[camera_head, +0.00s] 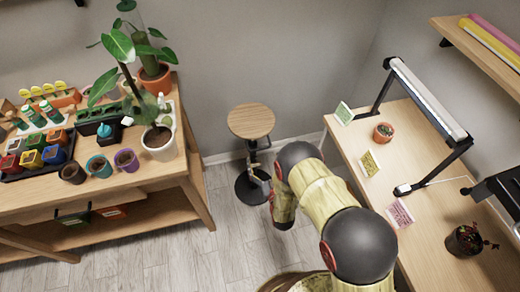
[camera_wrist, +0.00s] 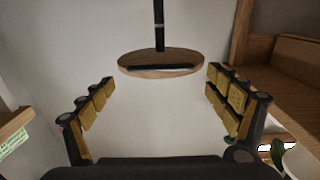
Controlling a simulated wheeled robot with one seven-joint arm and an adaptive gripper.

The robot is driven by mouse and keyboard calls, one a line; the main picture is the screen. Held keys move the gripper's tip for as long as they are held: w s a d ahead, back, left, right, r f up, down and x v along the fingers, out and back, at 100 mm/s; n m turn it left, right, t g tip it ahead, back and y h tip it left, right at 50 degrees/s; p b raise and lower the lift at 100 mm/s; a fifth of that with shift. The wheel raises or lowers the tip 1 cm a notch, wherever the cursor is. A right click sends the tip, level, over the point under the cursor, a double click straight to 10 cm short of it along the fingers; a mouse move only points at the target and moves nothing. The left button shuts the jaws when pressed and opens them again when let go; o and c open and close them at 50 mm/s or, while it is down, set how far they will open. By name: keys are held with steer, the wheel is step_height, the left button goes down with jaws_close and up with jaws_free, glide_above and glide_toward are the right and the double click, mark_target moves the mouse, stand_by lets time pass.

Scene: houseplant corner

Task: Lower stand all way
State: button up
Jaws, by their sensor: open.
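The stand (camera_head: 251,122) has a round wooden top, a thin dark post and a round black base (camera_head: 250,186) on the floor, and it stands upright between the two tables. In the wrist view its wooden top (camera_wrist: 140,62) shows edge-on with the dark post (camera_wrist: 159,25) running up the picture. A dark strip shows along the top's near face. My gripper (camera_wrist: 161,78) is open and empty, its two padded fingers spread on either side of the top in the picture, apparently short of it. In the head view my arm hides most of the gripper.
A left table (camera_head: 185,192) holds potted plants, bottles and small coloured pots. A right table (camera_head: 345,160) carries a lamp frame (camera_head: 430,100), cards and small pots. The wall is close behind the stand. Bare floor (camera_head: 220,235) lies in front.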

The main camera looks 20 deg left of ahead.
mark_target(260, 149)
steer(key=shift+b+x, duration=0.65)
steer(key=shift+x, duration=2.3)
steer(key=shift+c, duration=1.3)
steer(key=c, duration=1.1)
steer(key=shift+f, duration=0.15)
step_height(260, 149, down, 14)
steer(key=b, duration=0.9)
steer(key=shift+w+f, duration=0.1)
steer(key=shift+f, duration=0.1)
steer(key=o, duration=1.4)
steer(key=shift+c, duration=0.2)
steer(key=shift+d, duration=0.1)
